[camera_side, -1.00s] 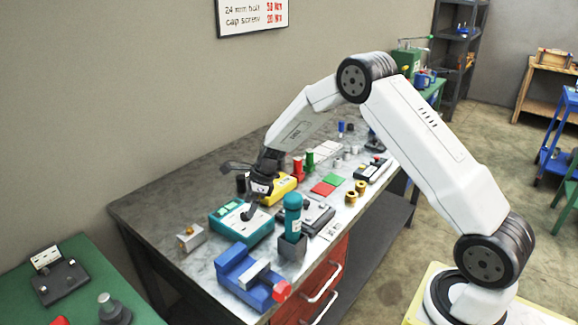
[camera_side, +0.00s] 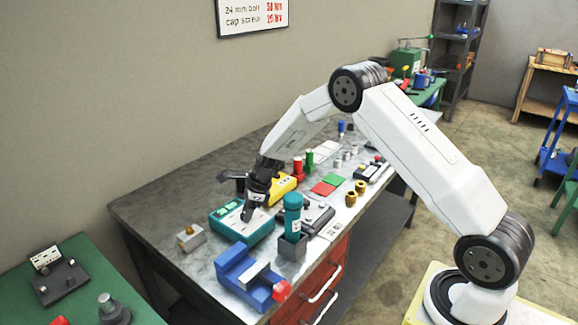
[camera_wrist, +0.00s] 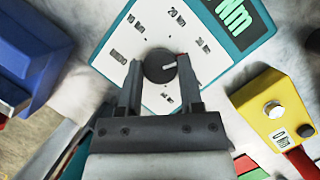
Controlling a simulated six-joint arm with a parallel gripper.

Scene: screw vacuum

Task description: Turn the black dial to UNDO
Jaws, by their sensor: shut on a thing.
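The teal box with a white face (camera_side: 262,232) sits on the workbench; its face also shows in the wrist view (camera_wrist: 213,72). The round black dial (camera_wrist: 158,67) is on that face, between the two fingers of my gripper (camera_wrist: 158,63). My gripper is shut on the dial, one finger on each side. Printed labels ring the dial; one reads 20 Nm, and the one at left is too blurred to read surely. In the side view my gripper (camera_side: 248,214) hides the dial.
A blue vise (camera_side: 245,275) stands in front of the teal box. A teal bottle-shaped tool (camera_side: 292,212) stands in a grey holder to its right. A yellow box (camera_side: 284,186) with a button lies behind, also in the wrist view (camera_wrist: 272,104). A small metal block (camera_side: 191,238) is to the left.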

